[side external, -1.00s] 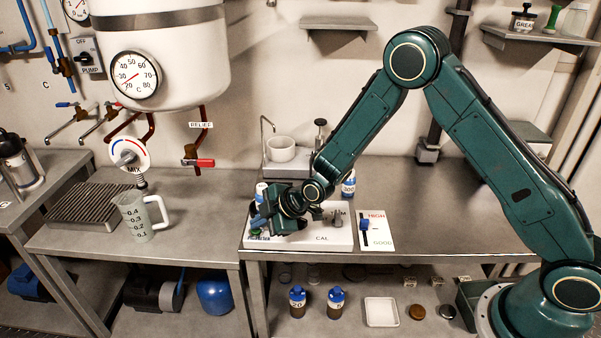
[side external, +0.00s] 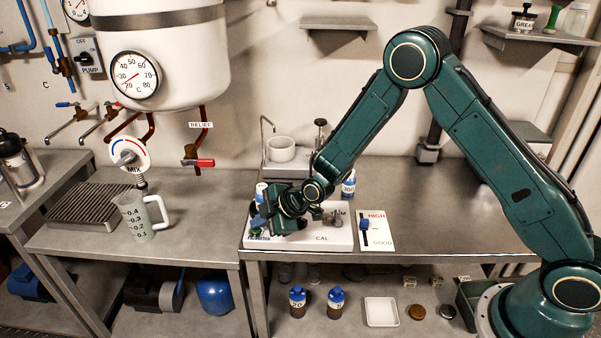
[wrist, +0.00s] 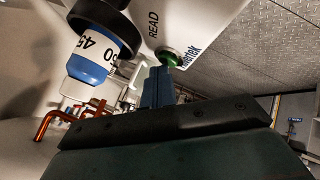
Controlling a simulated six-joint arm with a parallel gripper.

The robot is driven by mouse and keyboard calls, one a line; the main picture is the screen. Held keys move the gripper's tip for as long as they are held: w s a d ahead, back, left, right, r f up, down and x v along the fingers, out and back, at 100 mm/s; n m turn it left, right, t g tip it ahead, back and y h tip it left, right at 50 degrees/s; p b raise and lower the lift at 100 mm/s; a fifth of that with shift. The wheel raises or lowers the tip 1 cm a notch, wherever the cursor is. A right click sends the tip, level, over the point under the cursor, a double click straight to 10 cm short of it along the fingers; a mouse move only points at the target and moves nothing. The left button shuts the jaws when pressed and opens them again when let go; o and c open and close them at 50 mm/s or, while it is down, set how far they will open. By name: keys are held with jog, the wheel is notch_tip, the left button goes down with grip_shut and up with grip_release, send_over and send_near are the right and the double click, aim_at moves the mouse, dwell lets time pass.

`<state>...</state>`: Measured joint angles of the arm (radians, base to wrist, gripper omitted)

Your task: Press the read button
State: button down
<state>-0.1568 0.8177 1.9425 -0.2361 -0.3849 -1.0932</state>
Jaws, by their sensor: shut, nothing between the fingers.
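The read button is a green round button (wrist: 170,57) on the white instrument, beside the printed word READ. In the side view the green button (side external: 256,232) shows at the front left corner of the white instrument (side external: 320,238). My gripper (side external: 261,222) is shut and empty, over that corner. In the wrist view the blue fingertips of my gripper (wrist: 159,72) reach up to the near edge of the button and overlap it in the picture. I cannot tell whether they touch it. My wrist hides much of the instrument's left part in the side view.
A slider card marked HIGH (side external: 378,232) lies right of the instrument. A measuring jug (side external: 136,217) stands on the left bench. The right bench top is largely clear.

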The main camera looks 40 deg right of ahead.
aim_at(261, 233)
jog(key=shift+r, duration=0.65)
jog(key=shift+r, duration=2.5)
